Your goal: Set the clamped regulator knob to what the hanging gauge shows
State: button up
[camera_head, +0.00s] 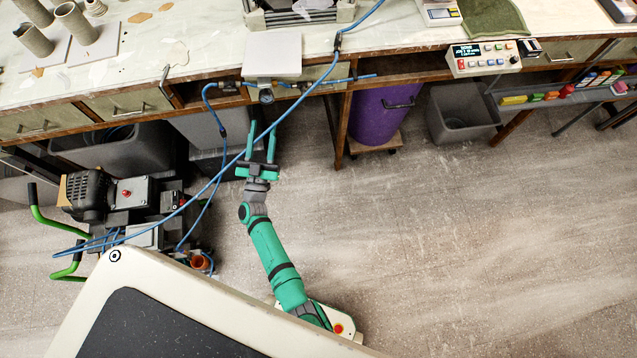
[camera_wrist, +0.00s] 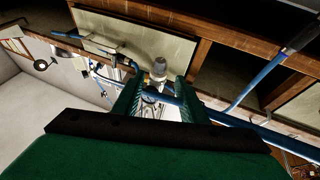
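A small round dark-rimmed gauge (camera_head: 267,97) shows under the bench's front edge in the head view; its reading is too small to tell. Blue air lines run to fittings on both sides of it. In the wrist view, a fitting with a clear bowl (camera_wrist: 160,69) shows just beyond my fingertips and looks like part of the regulator. I cannot make out the knob or its setting. My gripper (camera_head: 263,130) is open, its two green fingers pointing at the bench edge below the gauge. The fingers also show in the wrist view (camera_wrist: 158,92), apart, with nothing clearly held between them.
A blue hose (camera_head: 222,172) passes close beside my gripper. A compressor cart (camera_head: 130,195) stands to the left. A purple drum (camera_head: 378,115) and a grey bin (camera_head: 462,112) are under the bench at right. The floor (camera_head: 450,220) to the right is clear.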

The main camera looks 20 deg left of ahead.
jog(key=s+d+g, duration=0.1)
jog(key=s+d, duration=0.4)
jog(key=d, duration=0.6)
jog(key=s+d+n+g, duration=0.1)
jog(key=s+d, duration=0.3)
jog(key=d, duration=0.7)
jog(key=shift+s+d+y, duration=0.2)
jog(key=shift+s+y, duration=0.1)
jog(key=shift+s, duration=0.05)
jog(key=shift+f, duration=0.1)
